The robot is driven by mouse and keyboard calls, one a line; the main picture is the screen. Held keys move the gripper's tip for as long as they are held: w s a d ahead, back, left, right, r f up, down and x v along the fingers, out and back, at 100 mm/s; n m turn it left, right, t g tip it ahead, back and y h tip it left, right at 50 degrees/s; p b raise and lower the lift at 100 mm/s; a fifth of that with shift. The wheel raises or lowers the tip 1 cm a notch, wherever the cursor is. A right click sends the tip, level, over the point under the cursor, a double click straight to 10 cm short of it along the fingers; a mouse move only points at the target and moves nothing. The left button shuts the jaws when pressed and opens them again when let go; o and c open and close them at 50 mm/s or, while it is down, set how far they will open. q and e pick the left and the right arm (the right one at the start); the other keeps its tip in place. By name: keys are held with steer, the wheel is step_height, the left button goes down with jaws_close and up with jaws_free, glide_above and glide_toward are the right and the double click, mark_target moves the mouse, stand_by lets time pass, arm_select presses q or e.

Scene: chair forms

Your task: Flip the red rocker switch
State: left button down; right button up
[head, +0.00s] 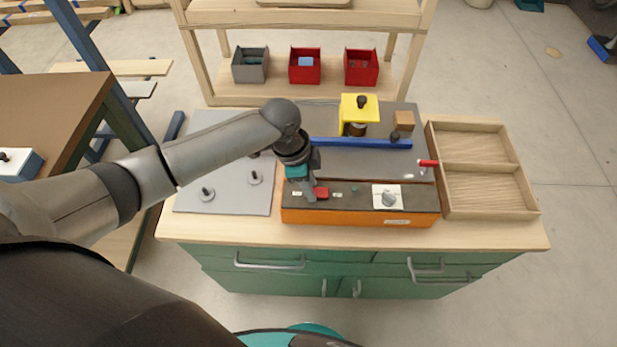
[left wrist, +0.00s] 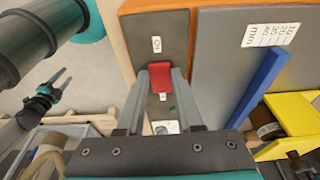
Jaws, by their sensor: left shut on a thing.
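The red rocker switch (head: 321,193) sits on the dark top of an orange control box (head: 360,215). In the left wrist view the red rocker (left wrist: 160,76) lies between my two fingertips, which touch or nearly touch its sides. My left gripper (head: 312,197) reaches down over the switch, and it also shows in the left wrist view (left wrist: 160,85). It is shut on the rocker. Part of the rocker is hidden by the fingers in the head view. My right gripper (left wrist: 58,84) seems to show small at the left of the left wrist view, away from the box.
A white dial (head: 387,197) is right of the switch. Behind lie a blue bar (head: 360,143), a yellow block (head: 359,108) and a small red-handled part (head: 428,163). An empty wooden tray (head: 485,163) stands right. A grey plate with pegs (head: 228,190) lies left.

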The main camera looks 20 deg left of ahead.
arm_select(q)
steer(key=shift+d+r+g+y+p, duration=0.35)
steer(key=shift+y+p, duration=0.35)
steer(key=shift+p, duration=0.45)
steer(key=shift+w+f+y, duration=0.1)
steer(key=shift+f+y, duration=0.1)
steer(key=shift+y, duration=0.2)
steer(key=c, duration=0.6)
jaws_free()
steer(key=shift+o, duration=0.2)
step_height(320, 180, up, 15)
steer(key=p, duration=0.2)
steer(key=shift+a+r, duration=0.15)
steer(key=shift+a, duration=0.1)
